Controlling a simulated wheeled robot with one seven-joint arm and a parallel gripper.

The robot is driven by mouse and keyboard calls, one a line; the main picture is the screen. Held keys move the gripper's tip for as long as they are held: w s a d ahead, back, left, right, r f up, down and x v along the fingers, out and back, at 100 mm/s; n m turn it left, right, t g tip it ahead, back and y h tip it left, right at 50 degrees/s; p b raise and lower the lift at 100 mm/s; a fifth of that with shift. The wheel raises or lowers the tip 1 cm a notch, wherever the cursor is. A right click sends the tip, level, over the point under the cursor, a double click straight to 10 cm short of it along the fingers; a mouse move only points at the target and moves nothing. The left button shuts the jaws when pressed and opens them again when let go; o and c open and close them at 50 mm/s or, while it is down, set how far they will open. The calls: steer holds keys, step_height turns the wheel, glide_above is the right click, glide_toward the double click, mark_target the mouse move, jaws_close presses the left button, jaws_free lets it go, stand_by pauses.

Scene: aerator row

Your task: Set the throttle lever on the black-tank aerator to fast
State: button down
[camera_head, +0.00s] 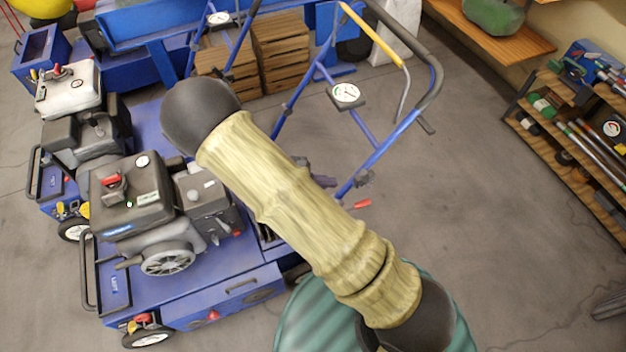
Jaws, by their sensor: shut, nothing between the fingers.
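The black-tank aerator (190,289) stands at the lower left, with a blue deck and a dark fuel tank (132,192) with a red cap. Its blue handle frame (388,143) rises toward the upper right and carries a round white dial (345,94). A red-tipped lever (362,204) sticks out near the foot of the handle, just right of my arm. I cannot tell whether it is the throttle lever, or read its setting. My arm, in a yellowish sleeve, crosses the middle and hides part of the engine and handle. My gripper is not visible.
A white-tank aerator (68,92) stands behind at the left. A wooden shelf (570,135) with tools stands at the right. A green ribbed object (310,318) is at the bottom. The floor right of the handle is clear.

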mark_target(366, 180)
steer(key=d, duration=0.6)
steer(key=shift+w, duration=0.55)
